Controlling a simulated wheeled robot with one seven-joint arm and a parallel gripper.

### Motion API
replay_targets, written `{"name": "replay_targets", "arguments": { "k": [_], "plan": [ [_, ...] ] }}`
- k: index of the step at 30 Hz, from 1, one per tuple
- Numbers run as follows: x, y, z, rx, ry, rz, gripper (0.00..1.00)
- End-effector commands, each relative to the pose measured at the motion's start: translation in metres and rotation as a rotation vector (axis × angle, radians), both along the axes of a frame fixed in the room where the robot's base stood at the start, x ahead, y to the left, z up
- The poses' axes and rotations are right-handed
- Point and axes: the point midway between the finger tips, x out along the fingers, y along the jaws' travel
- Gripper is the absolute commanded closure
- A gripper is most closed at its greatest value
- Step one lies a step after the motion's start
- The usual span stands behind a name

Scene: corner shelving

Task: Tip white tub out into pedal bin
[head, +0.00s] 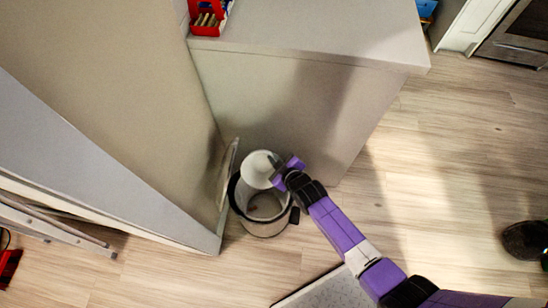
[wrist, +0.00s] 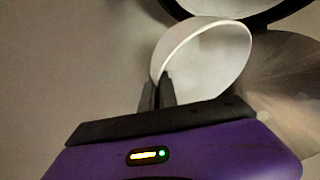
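The white tub (head: 257,168) is held over the open pedal bin (head: 262,226) in the head view, at the far side of the bin's mouth. My gripper (head: 281,169) is shut on the tub's rim from the right. In the wrist view the tub (wrist: 212,58) is tilted, with its rim pinched between the fingers of my gripper (wrist: 157,92). A small brownish item (head: 253,207) shows inside the bin.
A counter block (head: 290,105) stands right behind the bin, and a tall panel (head: 130,110) closes it in on the left. A red box (head: 208,18) sits on the counter top. The wooden floor (head: 440,190) to the right is clear, with a dark round object (head: 524,240) at the far right.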

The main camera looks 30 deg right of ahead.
Motion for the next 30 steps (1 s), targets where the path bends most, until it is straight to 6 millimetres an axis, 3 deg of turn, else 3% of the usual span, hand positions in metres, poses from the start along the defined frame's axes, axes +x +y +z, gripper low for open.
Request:
{"name": "replay_targets", "arguments": {
  "k": [8,30],
  "plan": [
    [0.010,0.000,0.001,0.087,0.124,0.006,1.00],
    [0.008,-0.001,-0.017,0.412,0.669,0.001,1.00]
  ]
}}
